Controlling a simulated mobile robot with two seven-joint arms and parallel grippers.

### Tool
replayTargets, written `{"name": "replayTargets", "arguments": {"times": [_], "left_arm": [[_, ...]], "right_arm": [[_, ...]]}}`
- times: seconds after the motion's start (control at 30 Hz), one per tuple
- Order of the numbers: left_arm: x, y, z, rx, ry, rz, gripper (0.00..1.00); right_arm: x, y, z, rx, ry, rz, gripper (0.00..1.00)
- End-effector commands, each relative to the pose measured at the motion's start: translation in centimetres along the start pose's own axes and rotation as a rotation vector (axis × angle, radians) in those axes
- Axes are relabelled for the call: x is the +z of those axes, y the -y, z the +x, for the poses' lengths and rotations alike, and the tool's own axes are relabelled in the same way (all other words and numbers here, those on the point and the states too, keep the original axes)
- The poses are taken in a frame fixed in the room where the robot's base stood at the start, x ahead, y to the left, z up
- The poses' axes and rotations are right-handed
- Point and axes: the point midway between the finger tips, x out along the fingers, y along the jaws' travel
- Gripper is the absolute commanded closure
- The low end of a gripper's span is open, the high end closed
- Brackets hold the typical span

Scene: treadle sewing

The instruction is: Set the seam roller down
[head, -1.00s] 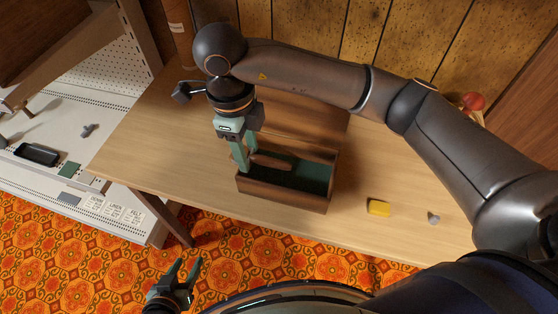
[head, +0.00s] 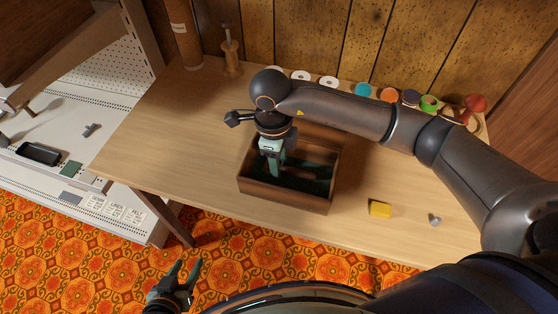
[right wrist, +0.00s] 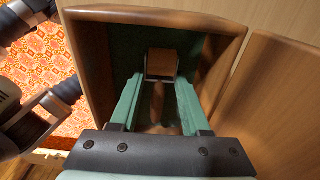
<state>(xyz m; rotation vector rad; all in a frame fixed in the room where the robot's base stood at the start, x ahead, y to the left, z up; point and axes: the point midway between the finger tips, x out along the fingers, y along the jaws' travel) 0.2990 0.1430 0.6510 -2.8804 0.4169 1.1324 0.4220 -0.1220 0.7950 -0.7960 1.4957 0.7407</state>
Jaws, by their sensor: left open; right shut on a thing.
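An open wooden box (head: 285,201) with a dark green lining stands on the table. My right gripper (head: 274,172) points down into the box, its fingers below the rim. In the right wrist view my right gripper (right wrist: 157,115) is shut on the brown wooden seam roller (right wrist: 162,66). The roller's squarish end shows beyond the fingertips, inside the green-lined walls. In the head view the roller is mostly hidden by the gripper and the box. I cannot tell whether it touches the floor of the box. My left gripper (head: 187,270) is open and empty, above the orange carpet.
On the wooden table (head: 190,150), a yellow block (head: 380,209) and a small grey piece (head: 435,220) lie right of the box. Several thread spools (head: 363,89) line the back edge. A white pegboard unit (head: 90,150) stands left. The table left of the box is clear.

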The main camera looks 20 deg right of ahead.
Motion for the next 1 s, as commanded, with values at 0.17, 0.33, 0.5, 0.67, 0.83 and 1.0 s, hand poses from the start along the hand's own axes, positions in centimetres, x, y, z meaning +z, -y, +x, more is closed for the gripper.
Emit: {"name": "replayTargets", "arguments": {"times": [0.17, 0.33, 0.5, 0.67, 0.83, 1.0], "left_arm": [[0.3, 0.0, 0.3, 0.0, 0.0, 0.0, 0.5], [0.8, -0.2, 0.6, 0.006, 0.009, -0.001, 0.5], [0.5, -0.5, 0.7, 0.013, 0.005, 0.0, 0.5], [-0.1, -0.5, 0.6, 0.014, -0.008, 0.002, 0.5], [-0.2, -0.5, 0.7, 0.014, -0.012, 0.003, 0.5], [-0.3, -0.5, 0.7, 0.013, -0.01, 0.003, 0.5]], "right_arm": [[0.0, 0.0, 0.4, 0.0, 0.0, 0.0, 1.0], [0.1, 0.0, 0.9, -0.001, -0.001, 0.0, 1.0], [0.0, 0.0, 1.4, 0.001, -0.006, 0.001, 0.49], [-0.1, -0.1, 1.5, 0.004, -0.01, 0.001, 0.31], [-0.1, -0.2, 1.6, 0.007, -0.011, -0.001, 0.24], [-0.1, -0.3, 1.4, 0.009, -0.011, -0.003, 0.24]]}}
